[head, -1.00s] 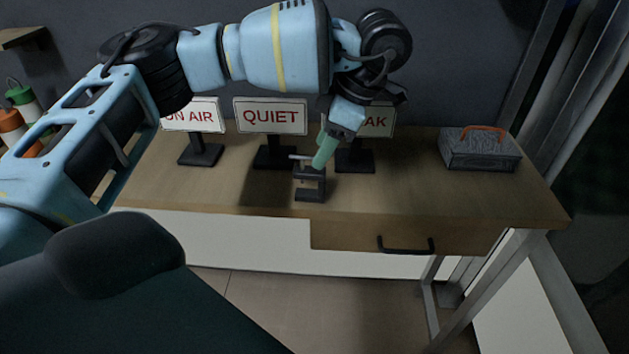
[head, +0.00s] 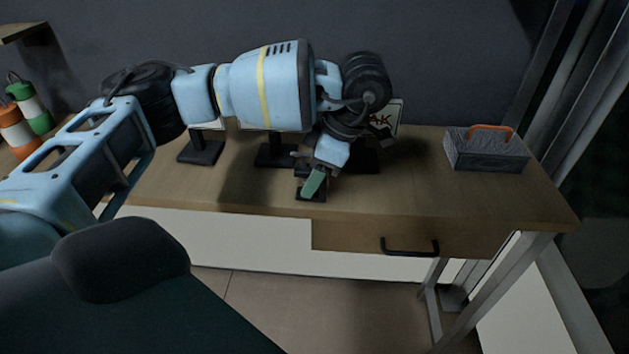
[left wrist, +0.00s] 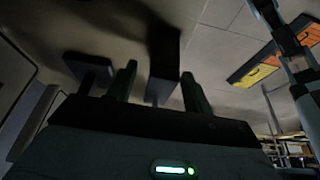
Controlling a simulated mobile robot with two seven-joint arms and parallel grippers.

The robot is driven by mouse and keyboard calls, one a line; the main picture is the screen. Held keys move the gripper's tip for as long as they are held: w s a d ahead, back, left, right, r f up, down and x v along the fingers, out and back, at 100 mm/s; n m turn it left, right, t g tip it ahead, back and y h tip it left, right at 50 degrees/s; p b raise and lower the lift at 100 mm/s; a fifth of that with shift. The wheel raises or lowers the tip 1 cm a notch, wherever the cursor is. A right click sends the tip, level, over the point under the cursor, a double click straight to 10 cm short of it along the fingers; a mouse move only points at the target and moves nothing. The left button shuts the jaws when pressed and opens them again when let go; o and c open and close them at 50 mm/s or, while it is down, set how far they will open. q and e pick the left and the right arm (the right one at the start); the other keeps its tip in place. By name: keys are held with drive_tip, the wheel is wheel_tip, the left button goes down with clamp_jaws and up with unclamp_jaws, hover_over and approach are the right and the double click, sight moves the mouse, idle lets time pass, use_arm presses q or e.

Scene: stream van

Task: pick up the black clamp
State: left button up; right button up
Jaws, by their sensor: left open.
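The black clamp (head: 321,195) stands near the front edge of the wooden desk, left of the drawer handle. My left gripper (head: 313,183) is right over it in the head view and hides most of it; only dark bits show around the green finger. The left gripper is open. In the left wrist view its two fingers (left wrist: 158,73) stand apart, with dark shapes beyond them that I cannot identify surely. I cannot tell whether the fingers touch the clamp. My right gripper is not in view.
Sign stands, one at the left (head: 201,151), line the desk behind the gripper, their panels mostly hidden by my arm. A grey box with an orange handle (head: 487,150) sits at the right. The desk (head: 420,190) between is clear. A black drawer handle (head: 410,247) juts from the front.

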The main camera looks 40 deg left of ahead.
sight(308, 171)
use_arm(q)
clamp_jaws()
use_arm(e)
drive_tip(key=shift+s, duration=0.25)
use_arm(q)
drive_tip(key=shift+r, duration=0.15)
drive_tip(key=shift+r, duration=0.5)
drive_tip(key=r, duration=0.1)
drive_tip(key=r+p, duration=0.1)
drive_tip(key=shift+s+d+r, duration=0.3)
drive_tip(key=shift+s+d, duration=0.05)
drive_tip(key=s+d+r, duration=0.1)
drive_tip(key=s+d, duration=0.8)
drive_tip(key=s, duration=0.3)
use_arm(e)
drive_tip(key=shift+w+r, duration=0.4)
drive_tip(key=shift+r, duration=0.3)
